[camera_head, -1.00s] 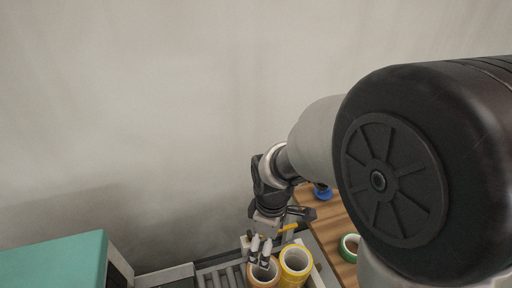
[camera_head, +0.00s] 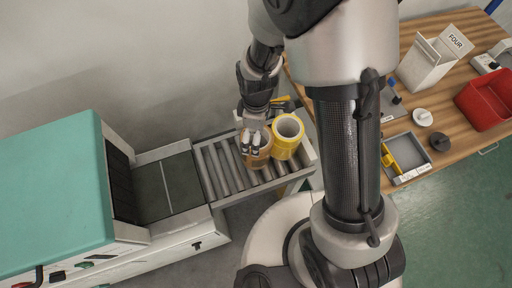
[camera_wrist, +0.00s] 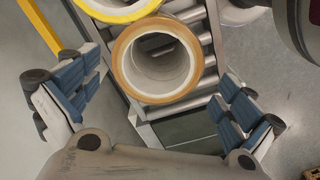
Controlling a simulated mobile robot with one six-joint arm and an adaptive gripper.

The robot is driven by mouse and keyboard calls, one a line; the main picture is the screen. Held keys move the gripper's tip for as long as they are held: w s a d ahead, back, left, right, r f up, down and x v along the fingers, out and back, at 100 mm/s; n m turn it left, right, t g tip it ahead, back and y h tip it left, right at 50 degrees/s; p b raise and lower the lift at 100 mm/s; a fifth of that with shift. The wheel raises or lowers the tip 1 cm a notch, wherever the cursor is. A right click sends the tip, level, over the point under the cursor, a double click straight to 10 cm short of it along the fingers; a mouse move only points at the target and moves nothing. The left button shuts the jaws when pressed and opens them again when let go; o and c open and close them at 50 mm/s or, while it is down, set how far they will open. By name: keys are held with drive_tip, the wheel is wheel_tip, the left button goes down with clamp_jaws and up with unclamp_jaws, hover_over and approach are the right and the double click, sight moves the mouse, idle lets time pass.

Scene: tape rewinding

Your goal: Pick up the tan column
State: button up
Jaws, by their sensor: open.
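The tan column (camera_head: 262,161), a hollow tan roll or stack with a pale inside, stands upright on a roller conveyor (camera_head: 223,166). It also shows in the wrist view, top middle (camera_wrist: 125,76). My gripper (camera_head: 255,146) is over it in the head view and hides part of it. In the wrist view my gripper (camera_wrist: 160,85) is open, with one blue-padded finger left and one right of the column, and gaps show on both sides.
A yellow column (camera_head: 287,138) stands close beside the tan one. A teal-topped machine (camera_head: 60,200) is at the left end of the conveyor. A wooden table (camera_head: 463,138) at right holds a red bin (camera_head: 484,103), a white box (camera_head: 424,70) and a grey tray (camera_head: 407,157).

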sight(267, 141)
wheel_tip(267, 141, down, 5)
drive_tip(key=shift+w+a+f+b, duration=0.1)
drive_tip(key=shift+f+b, duration=0.1)
drive_tip(key=shift+b, duration=0.75)
drive_tip(key=shift+c, duration=0.2)
drive_tip(key=c, duration=1.3)
